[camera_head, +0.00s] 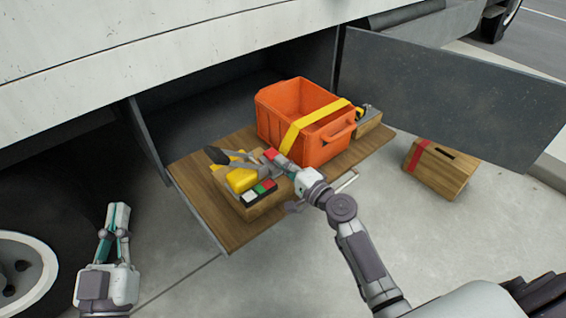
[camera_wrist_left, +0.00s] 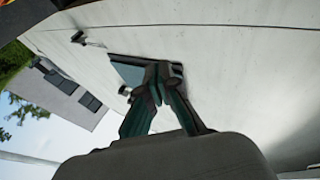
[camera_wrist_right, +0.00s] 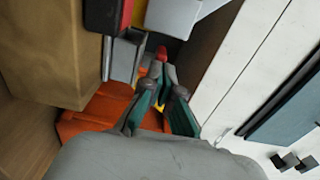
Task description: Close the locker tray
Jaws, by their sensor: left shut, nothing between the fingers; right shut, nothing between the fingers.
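The wooden locker tray (camera_head: 205,200) is pulled out of the truck's open side compartment (camera_head: 215,100). A metal handle (camera_head: 346,181) shows at its front edge. My right gripper (camera_head: 279,160) is shut and empty above the tray, between the tool box and the orange crate; whether it touches either is unclear. The right wrist view shows its fingers (camera_wrist_right: 163,82) together near the crate. My left gripper (camera_head: 117,215) is shut, empty and upright, left of the tray and apart from it. Its fingers (camera_wrist_left: 157,80) point toward the white truck side in the left wrist view.
An orange crate (camera_head: 290,110) with a yellow band stands on the tray. A wooden box (camera_head: 262,207) with tools and coloured blocks sits left of it. A grey door (camera_head: 450,95) hangs open at right. A wooden box with a red band (camera_head: 442,170) lies on the ground.

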